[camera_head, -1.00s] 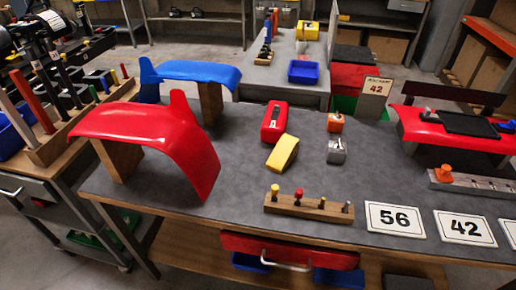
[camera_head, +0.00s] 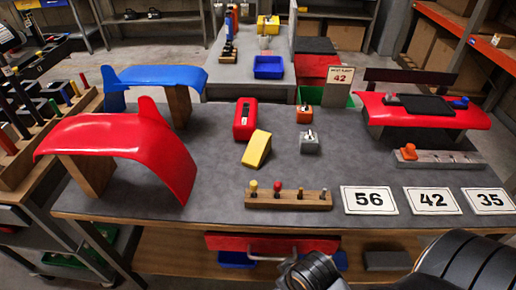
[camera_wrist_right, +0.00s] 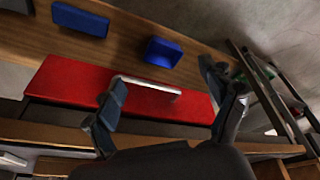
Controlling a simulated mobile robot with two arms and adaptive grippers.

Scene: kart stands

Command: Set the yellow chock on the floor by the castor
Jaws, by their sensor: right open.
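The yellow chock (camera_head: 257,149) is a wedge lying on the grey tabletop, in the middle of the head view, in front of a red box-like item. My right arm shows at the bottom right of the head view, low in front of the table, well apart from the chock. In the right wrist view my right gripper (camera_wrist_right: 168,108) is open, its fingers spread and empty before a red drawer or case (camera_wrist_right: 70,83) with a pale handle. The chock is not in the wrist view. My left gripper is not in view, and I cannot make out the castor.
On the table (camera_head: 330,190) stand a red fender (camera_head: 120,140), a blue fender (camera_head: 150,77), a wooden peg block (camera_head: 288,200) and number cards (camera_head: 374,200). Blue bins (camera_wrist_right: 163,52) sit on the lower shelf. Grey floor shows at the lower left.

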